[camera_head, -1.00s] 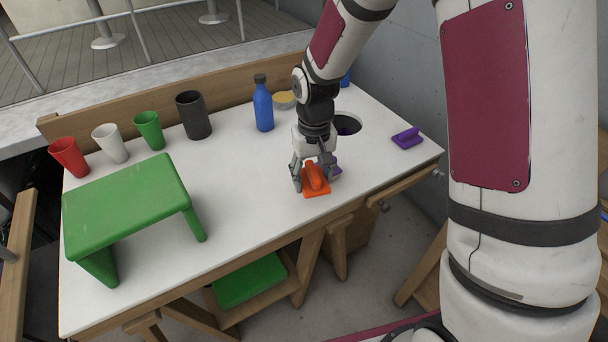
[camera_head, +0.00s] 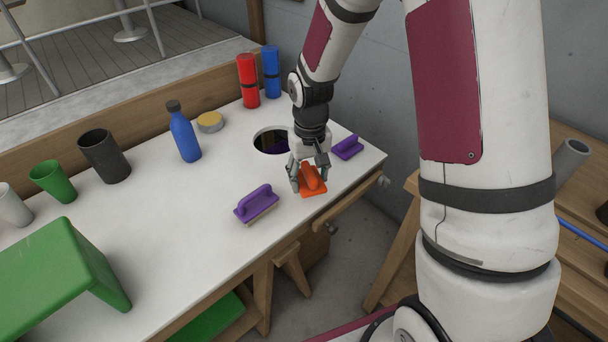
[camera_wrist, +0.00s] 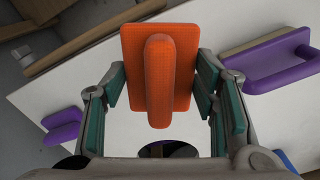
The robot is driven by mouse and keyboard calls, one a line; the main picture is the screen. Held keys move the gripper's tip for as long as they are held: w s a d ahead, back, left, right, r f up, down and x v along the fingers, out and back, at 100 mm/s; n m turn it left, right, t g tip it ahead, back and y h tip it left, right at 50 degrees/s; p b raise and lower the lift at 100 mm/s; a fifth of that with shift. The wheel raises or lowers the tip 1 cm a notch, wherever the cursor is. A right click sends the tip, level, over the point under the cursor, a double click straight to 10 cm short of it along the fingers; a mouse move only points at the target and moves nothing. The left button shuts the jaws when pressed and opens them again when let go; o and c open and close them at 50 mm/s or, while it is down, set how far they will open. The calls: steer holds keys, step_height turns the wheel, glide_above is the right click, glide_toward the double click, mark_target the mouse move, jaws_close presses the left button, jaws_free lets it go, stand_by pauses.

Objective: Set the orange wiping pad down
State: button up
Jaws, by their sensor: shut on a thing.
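The orange wiping pad (camera_head: 313,183) has a flat plate and a raised handle. My gripper (camera_head: 309,178) is shut on it near the front right edge of the white table. In the wrist view the orange pad (camera_wrist: 160,70) sits between the two fingers, handle facing the camera. I cannot tell whether the pad touches the table top or hangs just above it.
One purple pad (camera_head: 257,203) lies left of my gripper; another purple pad (camera_head: 347,147) lies right, near the edge. A round dark hole (camera_head: 270,141) is behind my gripper. A blue bottle (camera_head: 184,134) stands further left. The white table top (camera_head: 190,215) has free room mid-left.

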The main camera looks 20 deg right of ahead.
steer(key=shift+m, duration=0.3)
steer(key=shift+w+a+r+p, duration=0.15)
steer(key=shift+w+r, duration=0.1)
steer(key=shift+w, duration=0.85)
steer(key=shift+w+r+p, duration=0.15)
steer(key=shift+w+r, duration=0.05)
steer(key=shift+w, duration=0.85)
steer(key=shift+f+b, duration=1.25)
steer(key=shift+f, duration=1.25)
steer(key=shift+f, duration=0.2)
steer(key=shift+f+b, duration=0.4)
steer(key=shift+f, duration=0.15)
steer(key=shift+f, duration=0.25)
steer(key=o, duration=1.4)
